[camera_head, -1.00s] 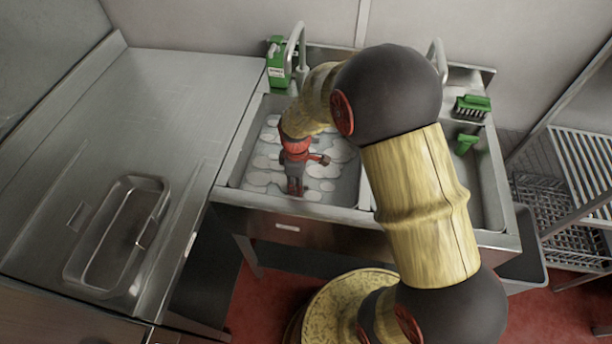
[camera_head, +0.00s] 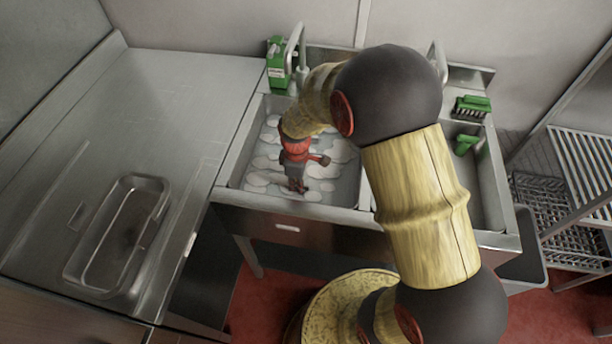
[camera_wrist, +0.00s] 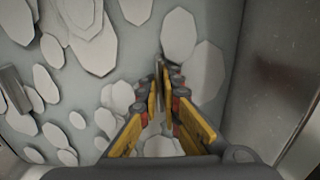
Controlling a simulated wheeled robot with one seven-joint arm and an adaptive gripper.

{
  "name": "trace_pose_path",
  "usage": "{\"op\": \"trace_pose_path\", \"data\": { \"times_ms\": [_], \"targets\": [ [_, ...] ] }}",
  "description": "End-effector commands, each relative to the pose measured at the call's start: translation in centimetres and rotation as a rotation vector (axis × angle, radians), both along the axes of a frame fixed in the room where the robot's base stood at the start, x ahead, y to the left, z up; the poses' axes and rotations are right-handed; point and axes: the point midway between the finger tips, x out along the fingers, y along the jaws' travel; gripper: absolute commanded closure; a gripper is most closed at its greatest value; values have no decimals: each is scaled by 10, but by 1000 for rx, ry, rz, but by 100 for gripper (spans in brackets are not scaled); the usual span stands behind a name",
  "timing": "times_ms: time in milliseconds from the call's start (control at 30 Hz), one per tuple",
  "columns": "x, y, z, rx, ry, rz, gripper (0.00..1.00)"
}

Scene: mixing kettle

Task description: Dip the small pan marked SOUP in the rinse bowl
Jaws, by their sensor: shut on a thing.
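My gripper (camera_head: 297,186) points down into the left sink basin (camera_head: 232,178), which holds suds-covered water. In the wrist view my gripper (camera_wrist: 165,82) has its fingers close together, shut on a thin grey piece that shows only as a narrow strip. I cannot tell whether this is the small pan. No SOUP marking can be read in either view, and the rest of the held thing is hidden by the fingers and suds. The right basin (camera_head: 490,190) has no suds. I cannot tell from any marking which basin is the rinse bowl.
A rectangular metal tray (camera_head: 82,262) is in the left counter (camera_head: 170,90). A green brush (camera_head: 472,106) lies at the back right, and a green item (camera_head: 465,144) is by the right basin. A wire rack (camera_head: 585,165) stands right.

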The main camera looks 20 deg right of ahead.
Motion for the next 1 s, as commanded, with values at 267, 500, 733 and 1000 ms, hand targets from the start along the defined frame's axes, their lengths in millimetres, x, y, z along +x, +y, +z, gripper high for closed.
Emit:
{"op": "trace_pose_path", "data": {
  "times_ms": [267,500,733,1000],
  "targets": [
    [1,0,3,0,-4,0,100],
    [1,0,21,0,-2,0,100],
    [1,0,41,0,-2,0,100],
    [2,0,64,-1,-4,0,100]
  ]
}}
